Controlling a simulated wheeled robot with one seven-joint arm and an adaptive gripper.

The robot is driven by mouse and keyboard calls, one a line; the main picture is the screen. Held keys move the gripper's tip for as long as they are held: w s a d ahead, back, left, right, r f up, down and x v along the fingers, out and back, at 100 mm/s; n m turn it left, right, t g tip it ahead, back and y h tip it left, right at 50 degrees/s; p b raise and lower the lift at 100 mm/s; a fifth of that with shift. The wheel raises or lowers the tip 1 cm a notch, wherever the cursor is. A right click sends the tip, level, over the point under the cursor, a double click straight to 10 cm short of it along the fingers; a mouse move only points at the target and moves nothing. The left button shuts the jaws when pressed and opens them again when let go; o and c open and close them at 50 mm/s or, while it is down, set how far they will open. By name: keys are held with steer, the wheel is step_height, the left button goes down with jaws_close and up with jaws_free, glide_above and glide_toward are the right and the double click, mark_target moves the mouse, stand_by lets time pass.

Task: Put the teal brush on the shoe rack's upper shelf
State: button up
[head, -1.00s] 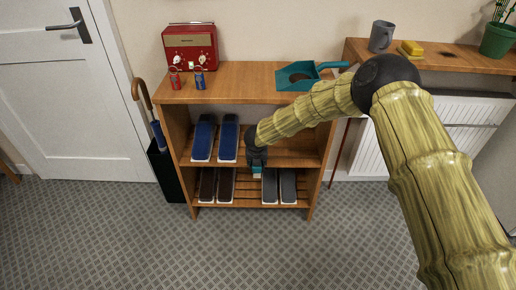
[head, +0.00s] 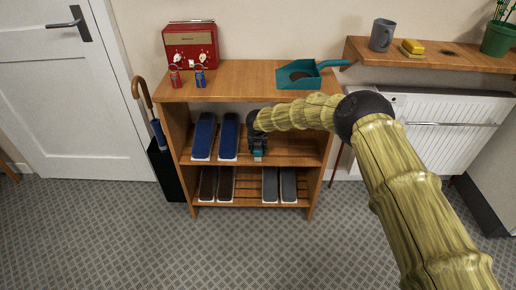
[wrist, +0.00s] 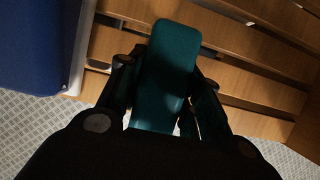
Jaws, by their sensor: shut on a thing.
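The teal brush (wrist: 168,60) is between the fingers of my gripper (wrist: 165,95) in the wrist view, with its long block pointing away from me. In the head view only a small teal and pale end of the brush (head: 258,154) shows below my gripper (head: 258,143). The shoe rack (head: 322,130) is wooden. My gripper is shut on the brush at the front of its upper shelf (head: 300,152), right of the blue shoes. I cannot tell whether the brush touches the shelf.
Blue shoes (head: 228,137) stand close on the left of the upper shelf; one also shows in the wrist view (wrist: 35,45). Brown shoes (head: 226,184) and grey shoes (head: 288,184) fill parts of the lower shelf. The top board (head: 235,88) overhangs. The upper shelf's right part is clear.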

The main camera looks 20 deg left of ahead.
steer(key=shift+f, duration=0.3)
steer(key=o, duration=1.2)
steer(key=shift+s+r, duration=0.1)
steer(key=shift+r, duration=0.5)
steer(key=shift+s+d+r, duration=0.1)
steer(key=shift+s+r, duration=0.05)
steer(key=shift+s, duration=0.2)
steer(key=s+d, duration=0.1)
steer(key=s, duration=0.2)
steer(key=s+d, duration=0.1)
steer(key=s, duration=0.3)
steer(key=s+d, duration=0.1)
steer(key=s, duration=0.3)
steer(key=shift+d+p, duration=0.1)
steer(key=shift+p, duration=0.2)
